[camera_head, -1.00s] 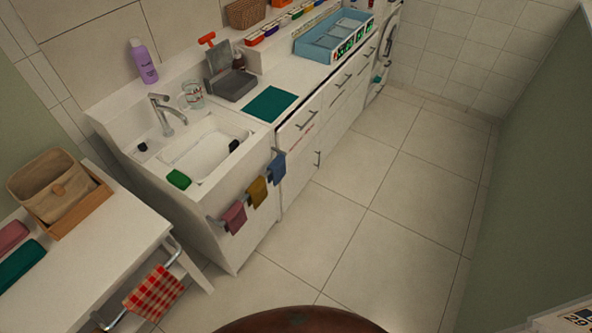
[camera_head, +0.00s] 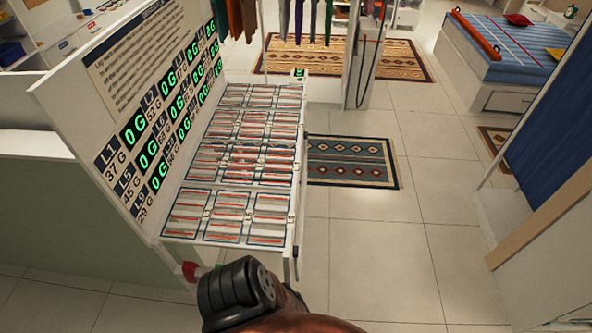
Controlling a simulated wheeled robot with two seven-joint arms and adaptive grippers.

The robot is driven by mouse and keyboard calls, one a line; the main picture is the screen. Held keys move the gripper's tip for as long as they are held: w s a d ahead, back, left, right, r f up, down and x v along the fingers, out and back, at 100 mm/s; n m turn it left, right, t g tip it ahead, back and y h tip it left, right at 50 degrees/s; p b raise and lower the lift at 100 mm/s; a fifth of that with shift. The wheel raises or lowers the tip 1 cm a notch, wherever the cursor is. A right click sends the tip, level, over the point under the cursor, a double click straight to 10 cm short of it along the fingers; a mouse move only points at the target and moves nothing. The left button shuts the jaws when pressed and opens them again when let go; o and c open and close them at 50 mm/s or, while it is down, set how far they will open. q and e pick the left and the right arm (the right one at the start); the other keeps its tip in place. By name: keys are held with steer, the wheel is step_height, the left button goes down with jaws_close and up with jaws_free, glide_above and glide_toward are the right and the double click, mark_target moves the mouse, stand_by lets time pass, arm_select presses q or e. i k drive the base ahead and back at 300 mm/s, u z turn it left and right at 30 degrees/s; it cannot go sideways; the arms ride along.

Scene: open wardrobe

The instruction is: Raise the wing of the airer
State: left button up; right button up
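I cannot make out the airer or its wing in the head view. Neither my left nor my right gripper is in the picture. Only a dark, rounded part that looks like my own arm shows at the bottom, with a brown part of my body beside it.
A white table (camera_head: 292,229) with several marked panels stands left of centre, close in front of me, with a labelled board (camera_head: 112,65) along its left side. Patterned rugs (camera_head: 350,162) lie on the tiled floor. A bed (camera_head: 510,62) stands at far right, blue cloth (camera_head: 553,130) nearer. Floor at centre right is clear.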

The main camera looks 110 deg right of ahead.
mark_target(300, 239)
steer(key=z, duration=3.3)
